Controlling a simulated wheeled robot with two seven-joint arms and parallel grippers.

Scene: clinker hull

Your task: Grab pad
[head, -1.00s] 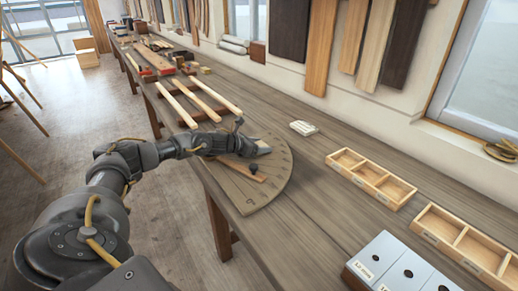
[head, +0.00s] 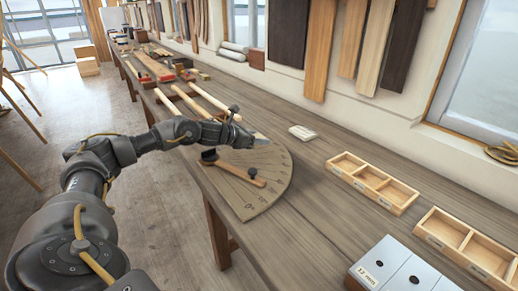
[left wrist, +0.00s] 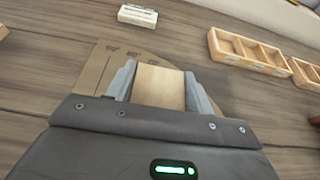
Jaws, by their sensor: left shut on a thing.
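My left gripper (head: 256,139) is over the far part of the protractor board (head: 275,188) on the bench. In the left wrist view its fingers (left wrist: 160,85) are shut on a flat, pale wooden block (left wrist: 158,88), which may be the pad. In the head view the gripper hides most of this block. A small white ribbed block (head: 303,132) lies on the bench, right of the gripper and apart from it; it also shows in the left wrist view (left wrist: 137,15). My right gripper is not in view.
A wooden bevel tool (head: 235,171) with dark knobs lies on the board. Two divided wooden trays (head: 372,182) (head: 468,245) and a grey-white box (head: 400,270) stand to the right. Long wooden strips (head: 190,98) lie beyond. Bare bench lies between board and trays.

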